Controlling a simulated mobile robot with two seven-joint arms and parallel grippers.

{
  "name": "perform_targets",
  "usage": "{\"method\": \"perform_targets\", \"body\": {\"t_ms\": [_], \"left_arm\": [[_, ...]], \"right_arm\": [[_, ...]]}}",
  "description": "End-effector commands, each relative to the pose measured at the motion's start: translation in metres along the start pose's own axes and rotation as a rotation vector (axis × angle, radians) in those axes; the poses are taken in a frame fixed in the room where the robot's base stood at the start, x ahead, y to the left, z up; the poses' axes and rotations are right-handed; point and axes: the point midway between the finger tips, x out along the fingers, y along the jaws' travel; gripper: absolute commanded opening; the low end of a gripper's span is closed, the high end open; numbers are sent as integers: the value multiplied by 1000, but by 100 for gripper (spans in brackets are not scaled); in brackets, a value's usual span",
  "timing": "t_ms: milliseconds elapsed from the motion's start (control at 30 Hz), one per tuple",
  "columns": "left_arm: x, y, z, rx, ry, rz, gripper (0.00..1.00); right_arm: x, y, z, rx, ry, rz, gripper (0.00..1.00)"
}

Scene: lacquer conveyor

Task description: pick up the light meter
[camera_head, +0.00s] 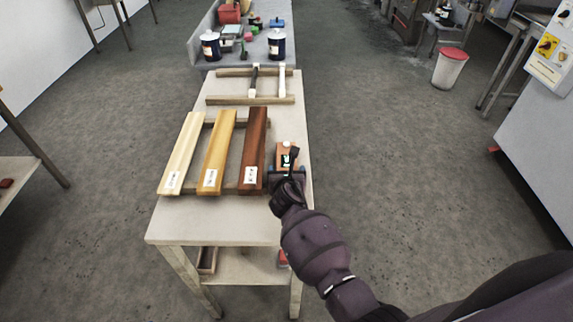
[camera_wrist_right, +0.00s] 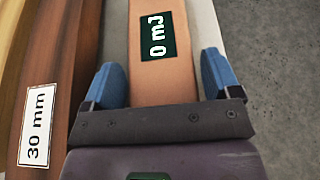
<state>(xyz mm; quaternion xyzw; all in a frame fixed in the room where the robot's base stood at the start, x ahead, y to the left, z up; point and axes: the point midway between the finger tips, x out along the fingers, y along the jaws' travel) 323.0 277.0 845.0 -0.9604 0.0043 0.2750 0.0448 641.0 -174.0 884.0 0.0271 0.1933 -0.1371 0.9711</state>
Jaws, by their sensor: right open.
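The light meter (camera_head: 285,147) is an orange-tan block with a dark display, lying at the right side of the table beside the dark brown board. In the right wrist view the light meter (camera_wrist_right: 165,86) fills the middle, and its display reads 0 mJ. My right gripper (camera_head: 286,171) is open over the near part of the meter. Its blue fingertips (camera_wrist_right: 162,84) stand on either side of the meter, with a visible gap on the right; the left one is closer. The near end of the meter is hidden by my gripper. My left gripper is not in view.
Three boards, pale (camera_head: 181,150), yellow (camera_head: 218,150) and dark brown (camera_head: 254,140), lie left of the meter on wooden rails; the brown one is labelled 30 mm. Two paint cans (camera_head: 276,45) stand farther back. The table's front left (camera_head: 200,222) is clear.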

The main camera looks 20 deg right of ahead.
Motion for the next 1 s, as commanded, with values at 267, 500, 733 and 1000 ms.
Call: {"method": "perform_targets", "body": {"t_ms": [267,500,733,1000], "left_arm": [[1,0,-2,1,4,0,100],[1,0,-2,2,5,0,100],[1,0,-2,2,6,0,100],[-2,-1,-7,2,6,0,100]], "right_arm": [[6,0,0,0,0,1,83],[6,0,0,0,0,1,57],[6,1,1,0,-1,1,40],[1,0,13,-1,-5,1,40]]}}
